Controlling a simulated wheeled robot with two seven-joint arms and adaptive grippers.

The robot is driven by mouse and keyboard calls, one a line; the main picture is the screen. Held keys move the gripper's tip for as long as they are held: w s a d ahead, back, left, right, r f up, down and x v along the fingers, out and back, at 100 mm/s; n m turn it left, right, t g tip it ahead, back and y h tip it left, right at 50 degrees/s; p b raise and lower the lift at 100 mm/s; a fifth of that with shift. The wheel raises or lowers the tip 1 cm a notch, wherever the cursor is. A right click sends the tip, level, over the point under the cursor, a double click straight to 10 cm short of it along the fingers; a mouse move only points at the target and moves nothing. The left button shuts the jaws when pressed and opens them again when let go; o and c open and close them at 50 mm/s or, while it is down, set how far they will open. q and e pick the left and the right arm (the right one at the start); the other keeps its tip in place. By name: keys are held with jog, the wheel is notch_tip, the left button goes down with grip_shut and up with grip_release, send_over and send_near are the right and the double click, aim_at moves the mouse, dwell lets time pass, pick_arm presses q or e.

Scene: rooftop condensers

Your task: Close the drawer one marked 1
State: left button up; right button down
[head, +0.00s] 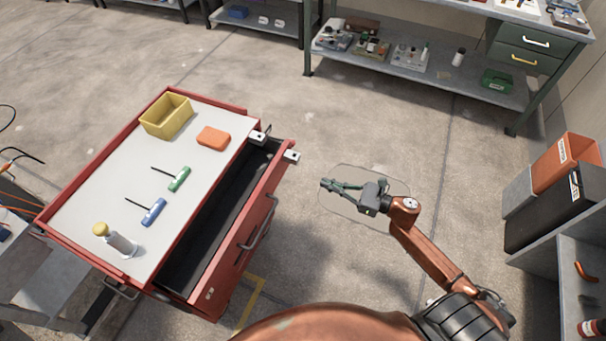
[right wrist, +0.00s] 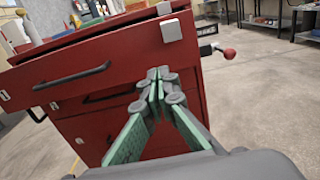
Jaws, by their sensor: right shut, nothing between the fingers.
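The red tool cabinet (head: 150,281) has its top drawer (head: 243,232) pulled out, and its dark, empty-looking inside shows. My left gripper is out of view.
On the cabinet top are a yellow bin (head: 166,116), an orange block (head: 213,138), green (head: 179,179) and blue (head: 153,212) hex drivers and a yellow-capped bottle (head: 115,241). Open floor (head: 330,255) lies right of the drawer. Shelving (head: 520,190) stands at the right.

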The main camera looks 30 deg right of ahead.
aim_at(282, 167)
jog(key=b+x, duration=0.1)
jog(key=x, duration=1.1)
jog(key=shift+w+a, duration=0.25)
jog(key=shift+w, duration=0.1)
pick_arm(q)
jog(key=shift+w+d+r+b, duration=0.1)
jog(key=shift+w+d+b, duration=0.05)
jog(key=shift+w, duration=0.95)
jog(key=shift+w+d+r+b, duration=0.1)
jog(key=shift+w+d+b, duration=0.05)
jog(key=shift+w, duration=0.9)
pick_arm(e)
jog(key=shift+w+a, duration=0.25)
jog(key=shift+w, duration=0.05)
